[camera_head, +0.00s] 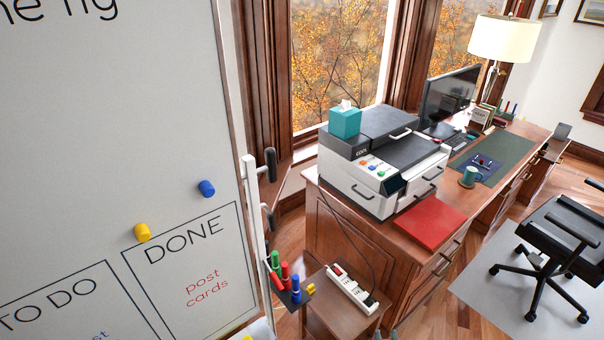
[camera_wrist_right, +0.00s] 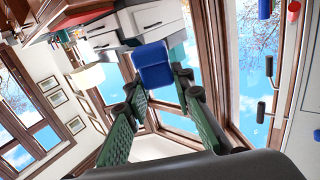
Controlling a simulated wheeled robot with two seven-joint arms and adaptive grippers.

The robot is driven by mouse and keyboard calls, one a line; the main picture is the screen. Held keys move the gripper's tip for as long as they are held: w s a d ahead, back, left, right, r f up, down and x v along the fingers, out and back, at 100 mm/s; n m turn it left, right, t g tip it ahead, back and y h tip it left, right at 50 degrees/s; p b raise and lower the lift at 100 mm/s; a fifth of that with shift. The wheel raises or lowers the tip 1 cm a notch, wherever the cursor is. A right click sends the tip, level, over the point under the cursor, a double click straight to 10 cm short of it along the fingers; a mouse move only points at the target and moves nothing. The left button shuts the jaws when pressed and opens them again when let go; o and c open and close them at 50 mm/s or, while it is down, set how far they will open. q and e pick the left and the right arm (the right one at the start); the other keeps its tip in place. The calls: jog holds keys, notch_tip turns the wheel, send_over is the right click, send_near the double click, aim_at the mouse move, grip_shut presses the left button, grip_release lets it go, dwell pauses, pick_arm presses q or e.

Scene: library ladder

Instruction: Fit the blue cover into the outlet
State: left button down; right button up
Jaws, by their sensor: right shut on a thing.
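A white power strip (camera_head: 350,288) with a red switch lies on a small wooden side table (camera_head: 318,297) in the head view. A dark plug sits at its near end, and the single sockets are too small to make out. My right gripper shows in the right wrist view (camera_wrist_right: 153,88), with its green pads shut on the blue cover (camera_wrist_right: 153,65). In the head view only small tips of this gripper (camera_head: 386,335) show at the bottom edge, below and right of the strip. The cover cannot be made out there. My left gripper is not in view.
A wooden desk (camera_head: 335,225) with a printer (camera_head: 375,165) stands behind the side table. A pen holder (camera_head: 290,295) with markers juts from the whiteboard (camera_head: 110,130) just left of the strip. A dark cord runs from the printer to the strip.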

jog(key=shift+s+a+f, duration=0.2)
jog(key=shift+s+f, duration=0.25)
jog(key=shift+f, duration=0.1)
jog(key=shift+w+f, duration=0.1)
